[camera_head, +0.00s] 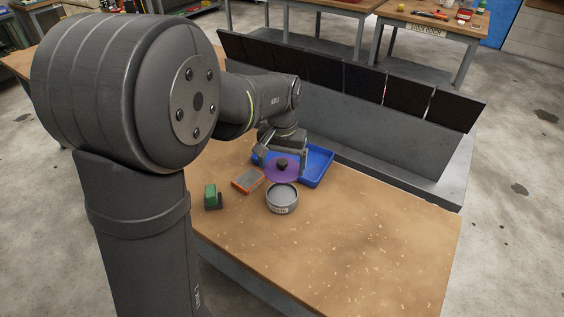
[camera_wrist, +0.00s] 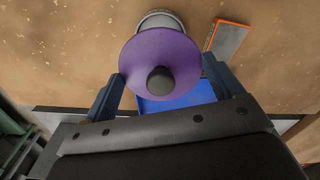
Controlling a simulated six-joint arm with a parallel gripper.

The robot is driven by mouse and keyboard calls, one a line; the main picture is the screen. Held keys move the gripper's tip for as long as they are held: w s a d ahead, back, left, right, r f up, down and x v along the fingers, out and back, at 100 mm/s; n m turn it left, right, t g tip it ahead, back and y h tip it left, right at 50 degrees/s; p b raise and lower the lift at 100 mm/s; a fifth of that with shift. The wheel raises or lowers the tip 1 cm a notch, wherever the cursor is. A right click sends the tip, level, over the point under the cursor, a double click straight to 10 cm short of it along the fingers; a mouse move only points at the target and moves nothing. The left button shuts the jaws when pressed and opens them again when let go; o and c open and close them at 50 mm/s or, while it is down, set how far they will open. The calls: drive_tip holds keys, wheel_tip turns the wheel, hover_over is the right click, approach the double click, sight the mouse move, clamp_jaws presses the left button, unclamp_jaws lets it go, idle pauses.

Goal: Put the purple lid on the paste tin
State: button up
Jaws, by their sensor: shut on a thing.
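The purple lid (camera_head: 272,175) is a round disc with a black knob. My gripper (camera_head: 282,158) is shut on it. In the wrist view the lid (camera_wrist: 155,52) sits between the two fingers, which stand at opposite sides of it. The paste tin (camera_head: 283,203) is a round grey tin with a label, standing open on the bench just in front of the lid in the head view. In the wrist view the lid hides most of the tin (camera_wrist: 160,18), with only its far rim showing. The lid is apart from the tin, over the near edge of the blue tray.
A blue tray (camera_head: 321,163) lies behind the lid. An orange-edged grey block (camera_head: 247,181) and a green block in a dark holder (camera_head: 212,198) are to the left of the tin. A grey bin unit (camera_head: 350,118) with dark panels stands behind. The bench at right is clear.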

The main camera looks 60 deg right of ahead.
hover_over(282, 196)
drive_tip(key=shift+f, duration=3.7)
drive_tip(key=shift+f, duration=1.1)
drive_tip(key=o, duration=0.9)
drive_tip(key=shift+c, duration=0.2)
drive_tip(key=shift+o, duration=0.8)
drive_tip(key=shift+r, duration=0.1)
drive_tip(key=shift+r, duration=3.95)
drive_tip(key=shift+f, duration=4)
